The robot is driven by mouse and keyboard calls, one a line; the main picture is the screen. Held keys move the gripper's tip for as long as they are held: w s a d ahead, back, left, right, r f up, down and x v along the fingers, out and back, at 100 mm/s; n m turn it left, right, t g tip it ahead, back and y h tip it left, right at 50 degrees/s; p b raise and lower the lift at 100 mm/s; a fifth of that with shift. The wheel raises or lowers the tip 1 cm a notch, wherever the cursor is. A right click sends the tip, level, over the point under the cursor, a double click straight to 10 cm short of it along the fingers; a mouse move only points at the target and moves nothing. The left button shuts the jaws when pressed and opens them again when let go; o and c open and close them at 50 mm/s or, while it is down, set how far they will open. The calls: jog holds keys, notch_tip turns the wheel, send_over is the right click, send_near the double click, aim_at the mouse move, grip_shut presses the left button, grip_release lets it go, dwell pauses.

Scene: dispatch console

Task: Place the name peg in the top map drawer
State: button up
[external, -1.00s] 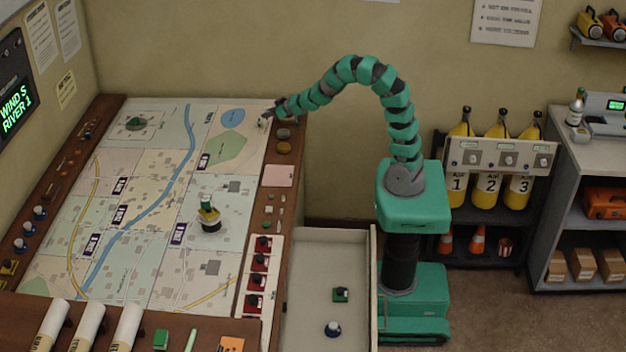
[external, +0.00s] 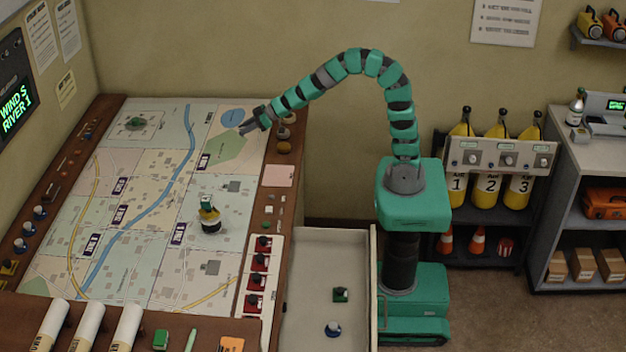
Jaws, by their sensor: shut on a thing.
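My gripper (external: 248,127) is over the upper right of the map, beside the green patch and below the blue oval. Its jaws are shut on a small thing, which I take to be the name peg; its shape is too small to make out. The open top map drawer (external: 308,278) juts out at the right side of the console, with a pale, mostly bare floor.
A yellow, green and white figure (external: 209,214) stands on the map board (external: 150,215). Red switches (external: 257,279) line the console's right rim, between map and drawer. My base is right beside the drawer.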

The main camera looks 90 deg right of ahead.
jog(key=s+a+n+g+y, duration=0.2)
jog(key=a+n+y, duration=0.2)
jog(key=a, duration=0.8)
jog(key=n+g+y+p, duration=0.2)
jog(key=n+g+y, duration=0.3)
jog(key=n+g, duration=0.7)
send_over(317, 291)
notch_tip(317, 291, down, 5)
jog(key=shift+n+t, duration=0.3)
jog(key=shift+n, duration=0.1)
jog(key=shift+d+f+b, duration=0.15)
jog(key=shift+f+b, duration=0.5)
jog(key=shift+f, duration=17.7)
jog(key=shift+f, duration=0.1)
jog(key=o, duration=0.9)
jog(key=shift+o, duration=0.2)
